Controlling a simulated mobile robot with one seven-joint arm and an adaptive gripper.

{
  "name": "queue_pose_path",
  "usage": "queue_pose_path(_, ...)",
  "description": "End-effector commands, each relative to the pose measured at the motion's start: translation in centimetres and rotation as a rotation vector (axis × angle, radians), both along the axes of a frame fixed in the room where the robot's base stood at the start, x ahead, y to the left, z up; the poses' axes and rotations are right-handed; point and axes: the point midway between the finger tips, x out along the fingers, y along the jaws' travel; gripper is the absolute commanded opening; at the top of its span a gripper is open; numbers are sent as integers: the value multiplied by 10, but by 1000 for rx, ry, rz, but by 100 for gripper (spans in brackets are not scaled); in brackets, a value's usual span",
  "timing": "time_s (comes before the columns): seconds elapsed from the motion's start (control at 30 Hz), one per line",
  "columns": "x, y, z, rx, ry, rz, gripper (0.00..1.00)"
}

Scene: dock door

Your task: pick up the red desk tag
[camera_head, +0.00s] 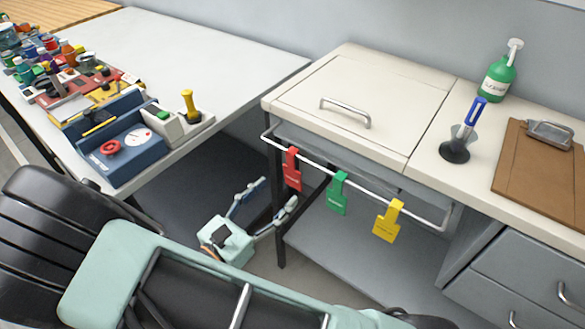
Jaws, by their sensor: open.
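The red desk tag (292,173) hangs from a white rail (360,184) on the front of the cream-topped desk. It is the leftmost of three hanging tags. A green tag (337,195) and a yellow tag (388,222) hang to its right. My gripper (277,194) is open, with its two fingers pointing up and to the right. In the picture it is just below and left of the red tag. Nothing shows between its fingers, and I see no contact with the tag. I cannot tell the depth gap between them.
A black desk leg (279,225) stands close to my gripper. A grey shelf (345,255) lies below the tags. A blue tool tray (120,150) sits on the left table. A green bottle (499,78), plunger-like tool (456,150) and clipboard (540,180) stand or lie on the desktop.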

Motion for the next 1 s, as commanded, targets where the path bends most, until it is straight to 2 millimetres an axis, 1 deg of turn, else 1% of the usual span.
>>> queue_pose_path(0.03, 7, -5, 0, -1, -2, -2, 56)
queue_pose_path(0.1, 14, -10, -1, 1, 0, -2, 56)
queue_pose_path(0.27, 23, -18, 0, 3, 0, -3, 56)
queue_pose_path(0.37, 32, -25, 0, 1, 0, -3, 56)
queue_pose_path(0.5, 50, -38, 1, 1, 0, -5, 56)
queue_pose_path(0.6, 58, -44, 1, 2, 1, -3, 56)
queue_pose_path(0.7, 62, -47, 1, 1, 2, -2, 56)
queue_pose_path(0.87, 62, -47, 1, 3, 2, -1, 56)
queue_pose_path(0.9, 62, -47, 1, 3, 2, -2, 55)
queue_pose_path(1.0, 62, -47, 1, 3, 2, -2, 44)
